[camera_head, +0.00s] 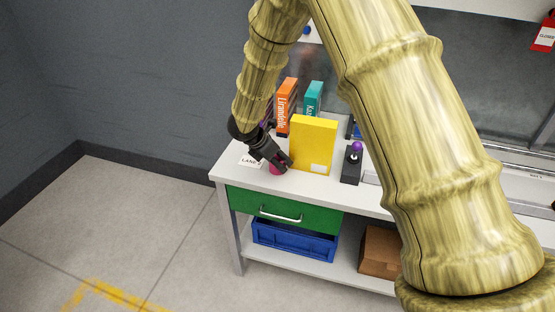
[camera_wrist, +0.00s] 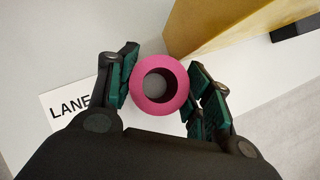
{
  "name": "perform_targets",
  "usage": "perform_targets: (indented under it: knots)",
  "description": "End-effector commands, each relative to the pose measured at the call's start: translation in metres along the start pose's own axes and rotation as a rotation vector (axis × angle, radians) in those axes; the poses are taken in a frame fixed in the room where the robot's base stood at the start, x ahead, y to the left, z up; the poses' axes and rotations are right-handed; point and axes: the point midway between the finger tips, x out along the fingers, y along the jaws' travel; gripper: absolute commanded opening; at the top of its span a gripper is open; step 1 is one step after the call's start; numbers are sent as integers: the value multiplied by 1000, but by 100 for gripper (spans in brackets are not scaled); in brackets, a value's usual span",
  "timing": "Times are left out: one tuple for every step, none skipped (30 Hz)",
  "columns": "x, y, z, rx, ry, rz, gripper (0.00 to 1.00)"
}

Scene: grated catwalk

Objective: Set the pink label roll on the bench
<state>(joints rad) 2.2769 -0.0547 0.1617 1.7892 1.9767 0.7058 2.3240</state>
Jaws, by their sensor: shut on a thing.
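The pink label roll (camera_wrist: 161,104) is a short ring with a hole through its middle. My gripper (camera_wrist: 162,90) has its two green-padded fingers on either side of it, shut on it. In the head view the roll (camera_head: 276,169) shows as a small pink patch below my gripper (camera_head: 284,165), mostly hidden by the fingers. It is at the bench (camera_head: 312,187), over or on the white top near the front left corner. I cannot tell whether it touches the top.
A yellow box (camera_head: 313,145) stands just right of my gripper. A "LANE" label (camera_head: 250,161) lies to its left. Orange (camera_head: 287,106) and teal (camera_head: 313,98) boxes stand behind. A dark device with a purple knob (camera_head: 352,164) is further right. Below are a green drawer (camera_head: 279,211) and blue crate (camera_head: 294,241).

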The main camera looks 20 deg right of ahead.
Motion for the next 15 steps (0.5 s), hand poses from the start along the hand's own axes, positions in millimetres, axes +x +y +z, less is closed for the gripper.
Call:
perform_targets:
  knots:
    - [1,0,-1,0,0,0,25]
    - [2,0,-2,0,0,0,25]
    - [2,0,-1,0,0,0,54]
    - [1,0,-1,0,0,0,59]
    - [1,0,-1,0,0,0,65]
    - [1,0,-1,0,0,0,72]
    - [1,0,-1,0,0,0,72]
    - [1,0,-1,0,0,0,72]
    - [1,0,-1,0,0,0,72]
    - [1,0,-1,0,0,0,72]
    - [1,0,-1,0,0,0,72]
    - [1,0,-1,0,0,0,72]
    - [1,0,-1,0,0,0,72]
    - [1,0,-1,0,0,0,72]
    - [1,0,-1,0,0,0,72]
